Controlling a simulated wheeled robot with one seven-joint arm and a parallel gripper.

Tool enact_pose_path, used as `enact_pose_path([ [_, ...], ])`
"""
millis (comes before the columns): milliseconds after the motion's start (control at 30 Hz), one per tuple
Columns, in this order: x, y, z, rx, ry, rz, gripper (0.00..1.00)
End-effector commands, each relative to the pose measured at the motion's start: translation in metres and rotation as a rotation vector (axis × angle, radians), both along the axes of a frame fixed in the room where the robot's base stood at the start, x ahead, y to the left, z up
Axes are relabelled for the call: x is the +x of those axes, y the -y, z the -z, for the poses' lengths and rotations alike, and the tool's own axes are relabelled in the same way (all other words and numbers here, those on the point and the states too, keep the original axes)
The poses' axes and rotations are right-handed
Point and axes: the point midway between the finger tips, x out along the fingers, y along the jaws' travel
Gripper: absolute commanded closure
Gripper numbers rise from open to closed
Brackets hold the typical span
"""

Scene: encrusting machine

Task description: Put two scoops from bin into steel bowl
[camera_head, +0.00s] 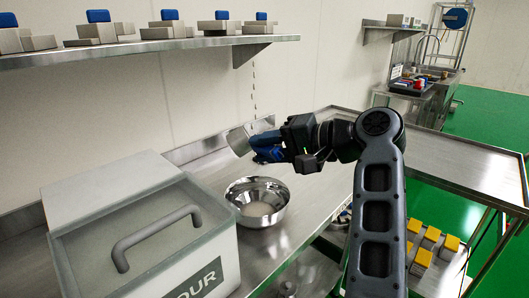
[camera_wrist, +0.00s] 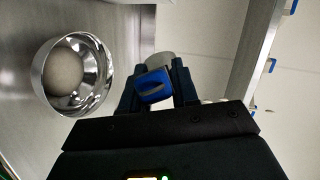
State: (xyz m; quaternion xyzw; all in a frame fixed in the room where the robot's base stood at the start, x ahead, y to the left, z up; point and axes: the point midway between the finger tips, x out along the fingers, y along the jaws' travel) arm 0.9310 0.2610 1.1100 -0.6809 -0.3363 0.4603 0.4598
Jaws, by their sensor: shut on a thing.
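The steel bowl (camera_head: 258,202) stands on the steel counter with a pale, off-white mass in its bottom. The bowl also shows at the left of the wrist view (camera_wrist: 101,75). My gripper (camera_head: 277,150) is shut on the blue handle of a scoop (camera_head: 239,139). In the wrist view, the blue handle (camera_wrist: 154,87) sits between the two fingers. The scoop's metal head is tilted and held above and behind the bowl; its inside is hidden. The bin (camera_head: 160,270), with a label ending in "OUR", stands left of the bowl under a clear cover with a grey handle.
A wall shelf (camera_head: 180,44) with several blue-topped grey pieces runs above the counter. A thin dark broken line hangs between shelf and scoop. Steel counter (camera_head: 315,190) is bare right of the bowl. Yellow-topped items (camera_head: 432,236) sit low at right, with a sink bench beyond.

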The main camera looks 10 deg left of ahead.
Motion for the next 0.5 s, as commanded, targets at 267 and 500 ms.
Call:
enact_pose_path([
  [267, 0.001, 0.0018, 0.0037, 0.077, -0.023, -0.001, 1.0],
  [500, 0.0026, 0.007, 0.0094, 0.204, -0.068, 0.001, 1.0],
])
